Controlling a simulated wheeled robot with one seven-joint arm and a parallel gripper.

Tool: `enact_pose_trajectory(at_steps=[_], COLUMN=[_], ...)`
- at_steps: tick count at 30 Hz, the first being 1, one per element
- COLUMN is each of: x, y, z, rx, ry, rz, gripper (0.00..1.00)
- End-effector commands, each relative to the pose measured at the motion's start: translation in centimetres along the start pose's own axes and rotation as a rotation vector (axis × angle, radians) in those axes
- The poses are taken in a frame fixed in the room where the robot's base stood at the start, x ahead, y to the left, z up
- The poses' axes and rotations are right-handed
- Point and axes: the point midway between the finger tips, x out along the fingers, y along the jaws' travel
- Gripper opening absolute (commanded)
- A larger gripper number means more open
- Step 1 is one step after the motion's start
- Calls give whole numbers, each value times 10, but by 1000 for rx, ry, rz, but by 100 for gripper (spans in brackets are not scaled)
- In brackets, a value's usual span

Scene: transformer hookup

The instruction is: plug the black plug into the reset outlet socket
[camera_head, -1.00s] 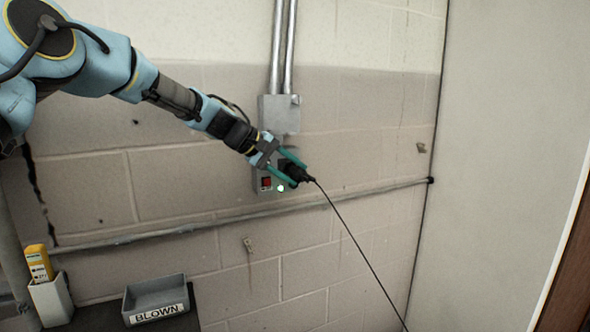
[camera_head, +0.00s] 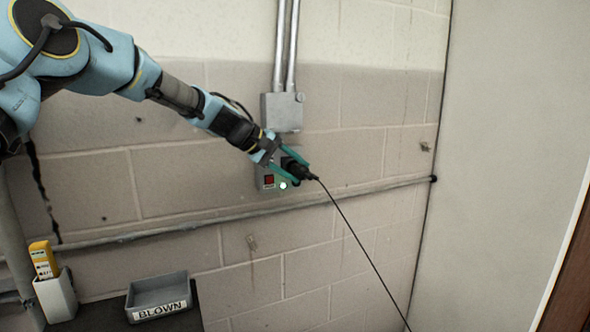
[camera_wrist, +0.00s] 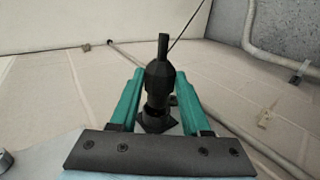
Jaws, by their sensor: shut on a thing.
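The black plug (camera_head: 297,171) is between the green fingers of my gripper (camera_head: 291,163), in front of the outlet box on the wall. Its thin black cord runs down to the right. In the wrist view the plug (camera_wrist: 159,80) stands between both fingers of my gripper (camera_wrist: 158,98), cord end pointing away. The reset outlet socket box (camera_head: 263,182) is grey, with a red switch (camera_head: 269,181) and a lit greenish-white lamp (camera_head: 283,186). The plug and gripper hide the socket face, so I cannot tell whether the plug is in it.
A grey junction box (camera_head: 281,113) with two conduits sits above the outlet. A horizontal pipe (camera_head: 150,233) runs along the wall below. A grey tray marked BLOWN (camera_head: 160,311) and a yellow tester (camera_head: 43,259) in a white holder (camera_head: 57,298) stand at lower left.

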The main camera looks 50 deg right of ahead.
Motion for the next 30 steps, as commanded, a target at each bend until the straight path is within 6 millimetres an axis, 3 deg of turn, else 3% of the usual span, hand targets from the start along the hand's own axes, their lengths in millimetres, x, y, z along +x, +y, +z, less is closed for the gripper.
enact_pose_trajectory(at_steps=[30], x=[-1], y=[1], z=[-22], rx=[1], ry=[0], rz=[1], gripper=[0])
